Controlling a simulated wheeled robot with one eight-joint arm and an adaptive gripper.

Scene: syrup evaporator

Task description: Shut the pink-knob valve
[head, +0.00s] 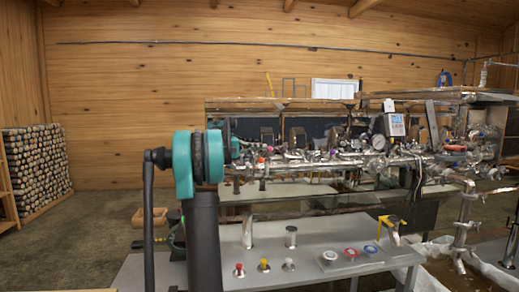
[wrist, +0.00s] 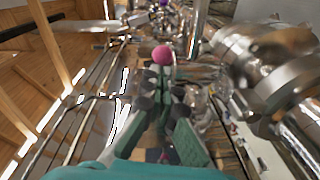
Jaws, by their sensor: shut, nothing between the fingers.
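The pink knob (wrist: 163,55) is a round ball near the upper middle of the wrist view, among the metal pipework. My gripper (wrist: 161,76) is shut and empty, its fingers converging just below the knob in the picture. The tips look very close to the knob; I cannot tell whether they touch it. The valve body and its lever are mostly hidden behind the fingers, so I cannot tell the lever's position. In the head view, my arm hides most of the gripper, and the small coloured knobs on the pipe are too small to tell the pink one surely.
A thick metal pipe fitting (wrist: 265,65) stands close on the right of the wrist view. A purple knob (wrist: 164,3) lies farther along. In the head view, the bench (head: 330,240) carries several coloured knobs and a yellow-handled valve (head: 391,222). Stacked logs (head: 37,170) stand far left.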

